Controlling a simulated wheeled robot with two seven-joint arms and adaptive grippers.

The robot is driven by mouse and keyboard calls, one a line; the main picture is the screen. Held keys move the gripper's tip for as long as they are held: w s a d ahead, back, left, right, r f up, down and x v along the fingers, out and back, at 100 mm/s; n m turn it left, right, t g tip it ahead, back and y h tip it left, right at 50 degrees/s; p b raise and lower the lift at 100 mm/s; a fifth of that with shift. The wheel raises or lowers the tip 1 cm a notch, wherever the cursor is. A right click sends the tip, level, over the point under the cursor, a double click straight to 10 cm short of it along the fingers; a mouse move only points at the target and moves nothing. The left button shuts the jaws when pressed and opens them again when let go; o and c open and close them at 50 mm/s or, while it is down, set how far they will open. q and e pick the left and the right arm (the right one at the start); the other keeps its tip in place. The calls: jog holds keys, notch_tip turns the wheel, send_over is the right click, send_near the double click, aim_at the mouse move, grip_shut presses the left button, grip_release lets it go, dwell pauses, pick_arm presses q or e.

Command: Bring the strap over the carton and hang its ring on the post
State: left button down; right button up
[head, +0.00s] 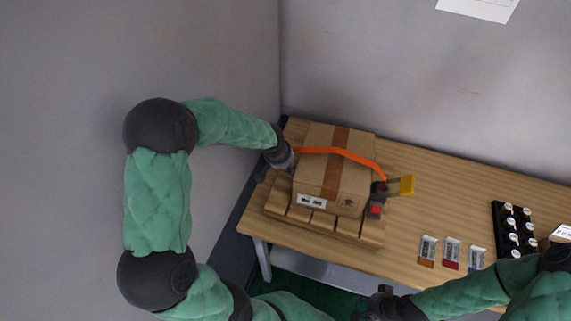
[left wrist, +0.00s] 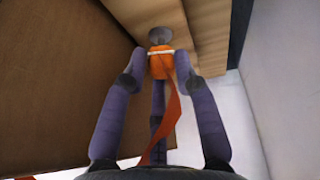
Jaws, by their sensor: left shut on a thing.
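The brown carton (head: 318,178) sits on a wooden pallet (head: 372,232) on the table. The orange strap (head: 340,152) lies across its top, from a ratchet with a red part and yellow handle (head: 404,186) at the right to my left gripper (head: 285,163) at the carton's left side. In the left wrist view, my left gripper (left wrist: 160,68) is shut on the strap's orange end (left wrist: 160,64), with a thin pale bar across it. The round grey head of the post (left wrist: 160,34) shows just beyond. I cannot tell whether the ring is around it. My right gripper (head: 372,303) is low, in front of the table, apparently empty.
Several small labelled packets (head: 452,252) lie at the table's front right, beside a black rack (head: 512,230) of white-topped pieces. Walls stand close behind and left of the table. The table top between pallet and rack is mostly clear.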

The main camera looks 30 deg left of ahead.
pick_arm(q)
jog(key=shift+f+b, duration=1.85)
jog(key=shift+b, duration=0.1)
jog(key=c, duration=0.9)
grip_release()
jog(key=shift+r, duration=0.1)
jog(key=v, duration=1.2)
